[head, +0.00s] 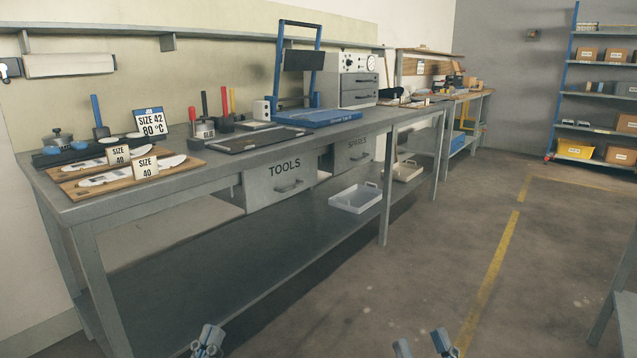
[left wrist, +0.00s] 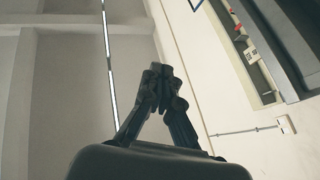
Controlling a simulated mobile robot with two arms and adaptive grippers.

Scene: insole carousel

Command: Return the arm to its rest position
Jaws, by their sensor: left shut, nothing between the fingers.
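My left gripper (head: 208,340) shows at the bottom edge of the head view, low in front of the workbench and apart from it. In the left wrist view its fingers (left wrist: 160,78) meet at the tips, with nothing between them. My right gripper (head: 423,345) shows at the bottom edge of the head view, over the floor. Its two fingers stand well apart and nothing is seen between them. Most of both arms is out of view.
The long grey workbench (head: 225,172) carries insole boards with size signs (head: 145,166), hand tools and a blue press (head: 318,118). A white tray (head: 356,198) stands on its lower shelf. Shelving (head: 590,65) stands at the back right. The floor (head: 440,230) right of the bench is clear.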

